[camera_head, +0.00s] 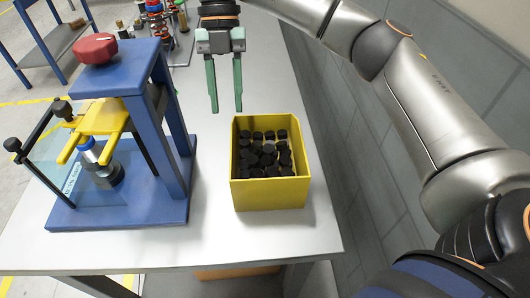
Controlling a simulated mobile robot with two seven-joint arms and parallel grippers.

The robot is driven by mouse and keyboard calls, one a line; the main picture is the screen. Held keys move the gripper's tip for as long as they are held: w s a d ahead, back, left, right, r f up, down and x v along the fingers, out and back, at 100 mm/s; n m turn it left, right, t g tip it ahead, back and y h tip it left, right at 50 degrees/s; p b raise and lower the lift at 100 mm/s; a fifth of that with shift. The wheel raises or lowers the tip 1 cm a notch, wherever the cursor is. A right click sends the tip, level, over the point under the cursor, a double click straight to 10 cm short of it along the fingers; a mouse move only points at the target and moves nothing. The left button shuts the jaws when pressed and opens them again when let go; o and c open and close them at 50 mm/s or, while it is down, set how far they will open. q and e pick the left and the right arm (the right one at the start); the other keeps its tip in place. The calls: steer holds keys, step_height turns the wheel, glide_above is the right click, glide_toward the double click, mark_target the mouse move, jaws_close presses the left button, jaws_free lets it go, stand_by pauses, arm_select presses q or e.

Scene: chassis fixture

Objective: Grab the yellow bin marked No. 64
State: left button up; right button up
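A yellow bin (270,193) stands upright on the white table, right of the blue press fixture. It holds several black round parts. I cannot read any number on it. My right gripper (226,106) hangs above the table beyond the bin's far left corner. Its two green fingers point down and are apart, with nothing between them. It does not appear to touch the bin. My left gripper is not in view.
A blue press fixture (174,140) with a red knob (95,48) stands left of the bin on the white table (215,247). Springs and small parts (176,30) stand at the back. A grey panelled wall (475,60) runs along the right.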

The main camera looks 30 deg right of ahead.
mark_target(233, 151)
steer(key=shift+x, duration=5.65)
steer(key=shift+d, duration=0.15)
jaws_close()
steer(key=shift+r, duration=0.1)
